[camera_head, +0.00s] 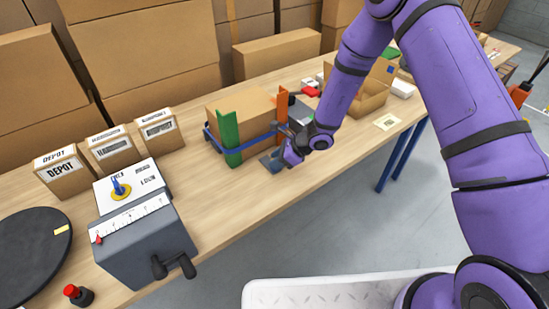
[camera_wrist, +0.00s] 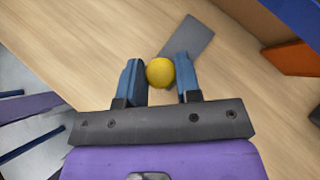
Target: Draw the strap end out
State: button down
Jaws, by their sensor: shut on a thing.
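A brown carton (camera_head: 240,112) stands on the wooden table with a blue strap (camera_head: 262,138) around it, over a green corner piece (camera_head: 229,138) and an orange corner piece (camera_head: 282,108). My gripper (camera_head: 280,158) is low beside the carton's front right corner. In the wrist view, my gripper (camera_wrist: 160,76) is shut on a yellow ball-shaped knob (camera_wrist: 160,72) between its blue fingers. A flat grey strip (camera_wrist: 188,40) shows just beyond the knob; I cannot tell whether they are joined. The blue strap (camera_wrist: 302,18) and orange piece (camera_wrist: 290,60) appear at right, apart from my fingers.
An open carton (camera_head: 362,97) stands behind my arm. A label (camera_head: 387,122) lies near the table's front edge. The table before the strapped carton is mostly clear.

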jog(key=shift+s+d+f, duration=0.1)
jog(key=shift+s, duration=0.1)
jog(key=c, duration=1.1)
grip_release()
jog(key=shift+c, duration=0.2)
jog(key=shift+d, duration=0.1)
jog(key=v, duration=1.1)
